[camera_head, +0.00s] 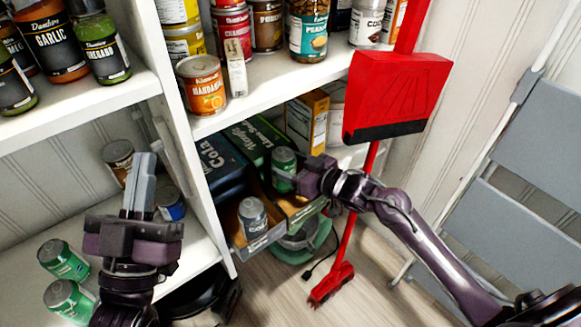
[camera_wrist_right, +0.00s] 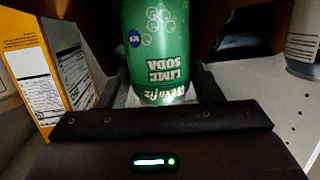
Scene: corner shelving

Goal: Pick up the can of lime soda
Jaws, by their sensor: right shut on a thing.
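A green lime soda can (camera_head: 284,164) stands in the open lime soda carton on the lower shelf. In the right wrist view the can (camera_wrist_right: 158,50) fills the space between the fingers, with its label upside down. My right gripper (camera_head: 298,172) is shut on this can; in the head view its fingers are mostly hidden. My left gripper (camera_head: 141,170) is shut and empty, with its fingers close together, in front of the lower left shelf.
Open cola carton (camera_head: 262,241) holds a grey can (camera_head: 252,216) beside it. A red broom and dustpan (camera_head: 398,92) stand right of my right gripper. Green cans (camera_head: 63,259) sit on the lower left shelf. Shelf boards (camera_head: 272,88) lie above; a folded ladder (camera_head: 530,165) is at right.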

